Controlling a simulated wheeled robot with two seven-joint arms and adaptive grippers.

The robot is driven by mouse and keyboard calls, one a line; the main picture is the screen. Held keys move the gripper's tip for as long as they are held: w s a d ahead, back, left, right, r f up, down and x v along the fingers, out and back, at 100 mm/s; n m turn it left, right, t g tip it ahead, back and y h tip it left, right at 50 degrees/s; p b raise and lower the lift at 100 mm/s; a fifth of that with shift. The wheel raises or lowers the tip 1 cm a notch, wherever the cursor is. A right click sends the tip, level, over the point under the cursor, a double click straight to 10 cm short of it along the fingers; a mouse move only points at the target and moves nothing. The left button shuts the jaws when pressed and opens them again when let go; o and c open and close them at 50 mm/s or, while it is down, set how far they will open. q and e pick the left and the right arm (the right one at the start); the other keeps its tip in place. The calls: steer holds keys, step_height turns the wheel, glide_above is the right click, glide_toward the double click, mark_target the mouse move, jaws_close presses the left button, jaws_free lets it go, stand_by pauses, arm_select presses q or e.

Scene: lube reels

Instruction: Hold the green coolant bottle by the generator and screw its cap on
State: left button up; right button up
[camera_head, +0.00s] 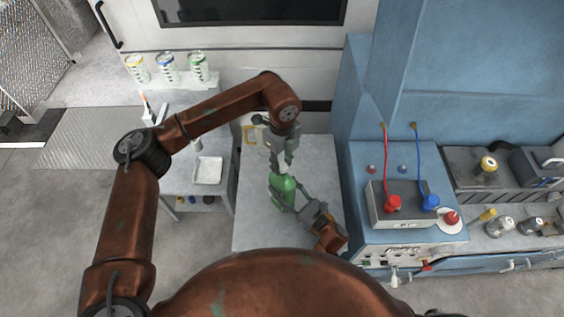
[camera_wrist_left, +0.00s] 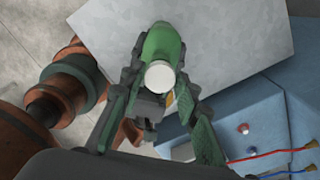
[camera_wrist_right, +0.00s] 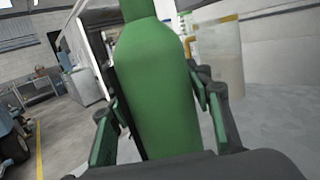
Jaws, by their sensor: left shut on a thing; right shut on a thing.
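The green coolant bottle (camera_head: 282,191) stands about upright at the grey table, left of the blue machine, which I take for the generator (camera_head: 365,160). My right gripper (camera_head: 287,193) is shut around its body from the front right; in the right wrist view the green body (camera_wrist_right: 155,85) fills the space between the fingers. My left gripper (camera_head: 283,164) comes down from above at the bottle's top. In the left wrist view its fingers close on the white cap (camera_wrist_left: 160,77), which lies over the end of the bottle (camera_wrist_left: 163,45). I cannot tell whether the cap is seated on the neck.
A grey box (camera_head: 400,215) with red and blue cables stands on the blue machine. A side table (camera_head: 215,198) with a white tray (camera_head: 208,170) is at the left. Several cans (camera_head: 168,67) stand on a shelf behind.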

mark_target(282, 189)
arm_select(q)
steer(key=shift+f, duration=0.85)
steer(key=shift+f, duration=0.55)
